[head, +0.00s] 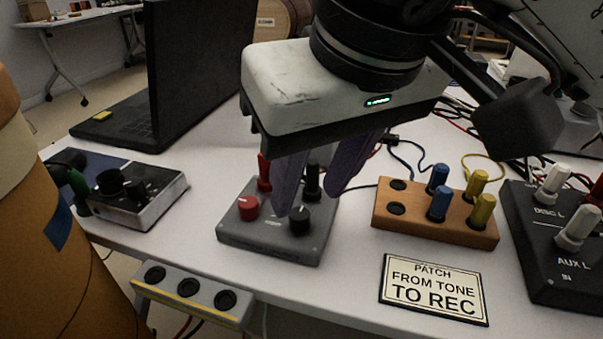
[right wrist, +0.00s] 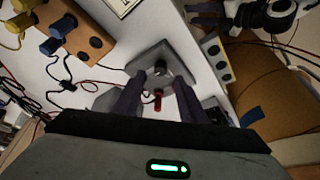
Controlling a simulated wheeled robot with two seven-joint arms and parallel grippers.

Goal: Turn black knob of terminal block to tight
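The terminal block is a grey box (head: 270,239) on the table, with a red knob (head: 248,207) at front left and a black knob (head: 300,219) at front right. A red plug (head: 264,172) and a black plug (head: 312,180) stand behind them. My right gripper (head: 312,203) is open above the block. Its left finger shows close beside the black knob; contact is unclear. In the right wrist view, the black knob (right wrist: 160,68) appears between and just beyond the fingertips. A light grey shape, likely my left gripper (right wrist: 207,13), is partly visible at that view's top; its finger gap is unclear.
An orange block (head: 435,226) with blue and yellow plugs stands right of the terminal block. A sign (head: 434,288) lies in front of it. A dark box (head: 560,250) is far right, a knobbed device (head: 140,205) left, a laptop (head: 190,75) behind. A socket strip (head: 190,300) hangs at the front edge.

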